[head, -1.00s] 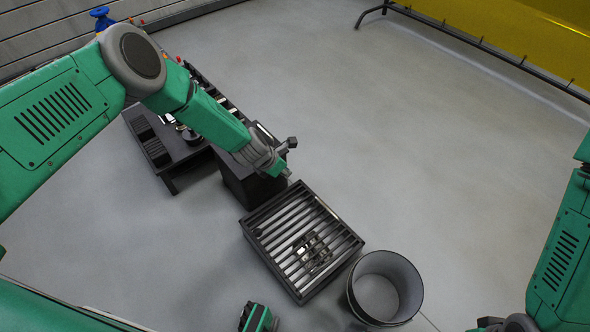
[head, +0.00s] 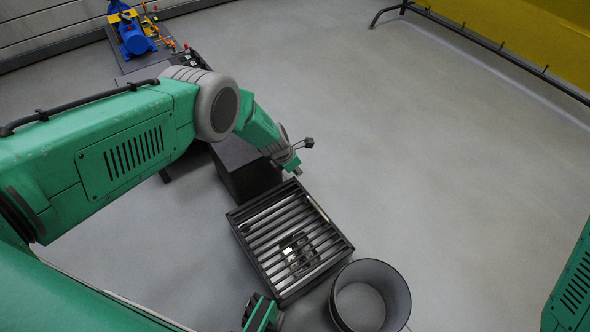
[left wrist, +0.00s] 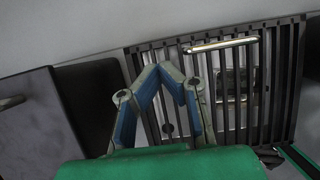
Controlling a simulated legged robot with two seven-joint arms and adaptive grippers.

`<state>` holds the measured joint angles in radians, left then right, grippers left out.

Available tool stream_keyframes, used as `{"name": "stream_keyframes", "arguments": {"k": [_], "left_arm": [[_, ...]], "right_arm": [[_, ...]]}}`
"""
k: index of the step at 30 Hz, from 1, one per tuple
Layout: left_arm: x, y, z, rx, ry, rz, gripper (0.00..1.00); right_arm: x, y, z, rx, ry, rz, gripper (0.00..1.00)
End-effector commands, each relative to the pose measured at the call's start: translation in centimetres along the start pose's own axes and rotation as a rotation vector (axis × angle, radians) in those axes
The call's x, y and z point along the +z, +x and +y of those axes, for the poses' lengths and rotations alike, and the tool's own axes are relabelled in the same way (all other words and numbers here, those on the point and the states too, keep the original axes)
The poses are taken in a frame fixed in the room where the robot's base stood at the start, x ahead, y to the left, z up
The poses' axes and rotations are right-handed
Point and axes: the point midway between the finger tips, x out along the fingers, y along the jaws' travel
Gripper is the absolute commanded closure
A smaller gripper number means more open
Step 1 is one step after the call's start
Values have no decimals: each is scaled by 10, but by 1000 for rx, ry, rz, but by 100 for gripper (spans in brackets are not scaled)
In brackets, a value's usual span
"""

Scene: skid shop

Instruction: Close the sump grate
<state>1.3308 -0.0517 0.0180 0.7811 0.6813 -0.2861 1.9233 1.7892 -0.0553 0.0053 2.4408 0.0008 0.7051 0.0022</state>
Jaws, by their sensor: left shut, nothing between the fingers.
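The sump grate (head: 280,226) is a dark slatted panel over a square dark frame on the floor, in the lower middle of the head view. Something pale shows between its slats. It looks nearly flat, but I cannot tell whether it sits fully down. In the left wrist view the slats (left wrist: 274,85) fill the right half, with a pale bar across them. My left gripper (head: 298,171) is by the frame's far corner, shut and empty. Its fingers (left wrist: 168,73) meet in front of the slats in the wrist view; contact is unclear.
A dark box (head: 245,172) stands just beyond the frame, close to my left gripper. A round dark bin (head: 370,299) stands at its near right. A blue pump (head: 135,40) is at the back left. Open floor lies to the right, before a yellow panel (head: 510,35).

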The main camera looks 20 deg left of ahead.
Motion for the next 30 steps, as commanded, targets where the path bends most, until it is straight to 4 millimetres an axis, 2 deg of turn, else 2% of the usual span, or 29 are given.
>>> {"name": "stream_keyframes", "arguments": {"k": [3, 12, 30], "left_arm": [[2, 11, -2, 1, 5, 1, 100], [2, 27, 0, 0, 4, 0, 100], [3, 32, 0, 0, 2, 1, 100]], "right_arm": [[0, 2, 0, 0, 0, 0, 50], [0, 4, 0, 1, 1, 0, 50], [0, 5, 0, 1, 1, 0, 50]]}}
